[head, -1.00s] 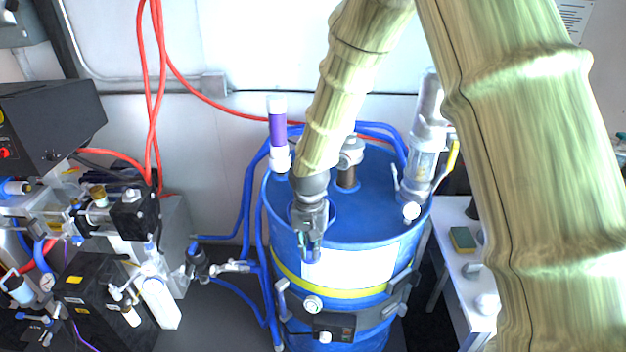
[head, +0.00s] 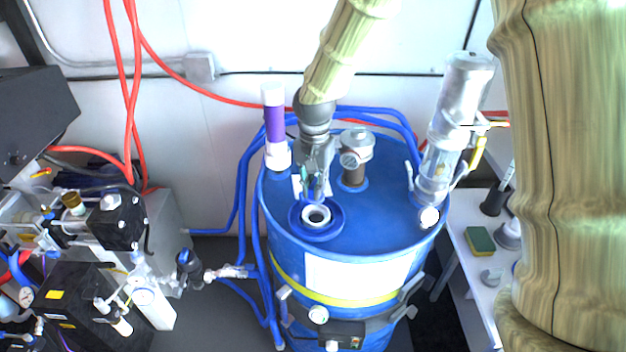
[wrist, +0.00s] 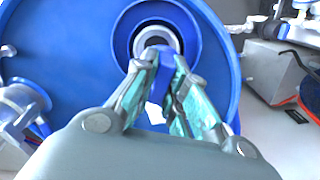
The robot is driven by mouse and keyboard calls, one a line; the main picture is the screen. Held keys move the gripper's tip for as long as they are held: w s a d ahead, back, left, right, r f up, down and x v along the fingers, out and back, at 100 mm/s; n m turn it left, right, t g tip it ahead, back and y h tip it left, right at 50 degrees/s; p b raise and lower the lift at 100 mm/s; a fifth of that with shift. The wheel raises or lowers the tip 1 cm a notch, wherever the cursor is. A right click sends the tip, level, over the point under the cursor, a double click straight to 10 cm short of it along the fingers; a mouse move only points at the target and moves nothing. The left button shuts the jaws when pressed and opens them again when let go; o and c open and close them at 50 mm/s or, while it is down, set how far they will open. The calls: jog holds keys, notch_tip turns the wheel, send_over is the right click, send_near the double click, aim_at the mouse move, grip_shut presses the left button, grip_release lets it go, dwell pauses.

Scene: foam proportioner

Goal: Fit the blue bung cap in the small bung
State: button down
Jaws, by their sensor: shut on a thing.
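The small bung (head: 316,216) is a white-rimmed round hole inside a blue ring, near the front left of the blue drum's top. It also shows in the wrist view (wrist: 156,40), at the top centre. My gripper (head: 315,192) is above the drum top, just behind the bung in the head view. In the wrist view, my gripper (wrist: 160,72) is shut on the blue bung cap (wrist: 164,74), a small blue piece between the green-padded fingertips. The cap overlaps the lower edge of the bung there. I cannot tell the gap between them.
A purple-and-white tube (head: 274,125) stands at the drum's back left. A grey fitting (head: 354,160) rises close to the right of my gripper, and a clear cylinder (head: 440,165) stands at the right. Blue hoses (head: 243,190) run down the drum's left side.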

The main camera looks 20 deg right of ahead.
jog(key=shift+s+d+f, duration=0.1)
jog(key=shift+s+f, duration=0.05)
jog(key=shift+s, duration=0.15)
jog(key=shift+d+f+b, duration=0.15)
jog(key=shift+f+b, duration=0.1)
jog(key=shift+b, duration=0.15)
jog(key=shift+w+d+f+b, duration=0.1)
jog(key=shift+w+f+b, duration=0.15)
jog(key=shift+f, duration=0.3)
jog(key=shift+w+d+f+b, duration=0.1)
jog(key=shift+f+b, duration=0.25)
jog(key=shift+f, duration=0.2)
jog(key=shift+f+b, duration=0.3)
jog(key=shift+f, duration=0.05)
jog(key=shift+s+a+f+b, duration=0.1)
jog(key=shift+s+f+b, duration=0.15)
jog(key=shift+f+b, duration=0.3)
jog(key=shift+w+f, duration=0.1)
jog(key=shift+f, duration=0.3)
jog(key=shift+r, duration=0.1)
